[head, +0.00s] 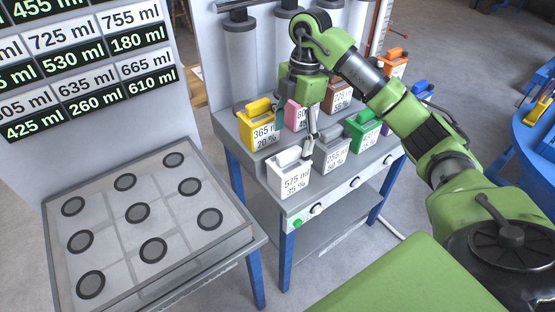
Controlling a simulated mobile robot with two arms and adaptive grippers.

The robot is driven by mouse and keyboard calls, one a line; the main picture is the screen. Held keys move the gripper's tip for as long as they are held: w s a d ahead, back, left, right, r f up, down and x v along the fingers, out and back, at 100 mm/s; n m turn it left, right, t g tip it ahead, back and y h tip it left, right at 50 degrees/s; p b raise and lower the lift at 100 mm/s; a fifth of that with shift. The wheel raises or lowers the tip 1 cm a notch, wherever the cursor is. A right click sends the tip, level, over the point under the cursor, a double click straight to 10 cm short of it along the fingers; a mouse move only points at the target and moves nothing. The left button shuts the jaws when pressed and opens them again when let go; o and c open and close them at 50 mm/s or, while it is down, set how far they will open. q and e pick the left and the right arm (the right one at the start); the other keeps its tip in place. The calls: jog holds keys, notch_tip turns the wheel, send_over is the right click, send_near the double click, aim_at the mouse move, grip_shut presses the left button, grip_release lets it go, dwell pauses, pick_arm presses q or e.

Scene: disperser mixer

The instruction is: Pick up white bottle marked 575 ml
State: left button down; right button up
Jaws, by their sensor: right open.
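The white bottle (290,179) marked 575 ml, 35 % stands upright at the front left corner of the grey table. My right gripper (311,145) is open and points down over the bottle's right rear edge, near its handle. I cannot tell whether the fingers touch the bottle. The arm comes in from the right. My left gripper is not in view.
A grey bottle (333,155) stands close to the right, with yellow (258,128), pink (294,117) and green (362,132) bottles around it. A tray table (107,291) with round pads is at the left. A blue table (530,135) is at the right.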

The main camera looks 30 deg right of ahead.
aim_at(290, 159)
jog(key=shift+d+f, duration=0.1)
jog(key=shift+f, duration=0.2)
jog(key=f, duration=0.5)
jog(key=a+f+p, duration=0.1)
jog(key=f, duration=0.1)
jog(key=shift+s+f, duration=0.2)
jog(key=shift+s, duration=0.05)
jog(key=shift+a+f+p, duration=0.2)
jog(key=shift+f+p, duration=0.2)
jog(key=shift+f, duration=0.95)
jog(key=shift+a+f+p, duration=0.2)
jog(key=shift+f+p, duration=0.15)
jog(key=shift+f, duration=0.95)
grip_shut()
jog(key=shift+w+r, duration=0.1)
jog(key=shift+r, duration=0.05)
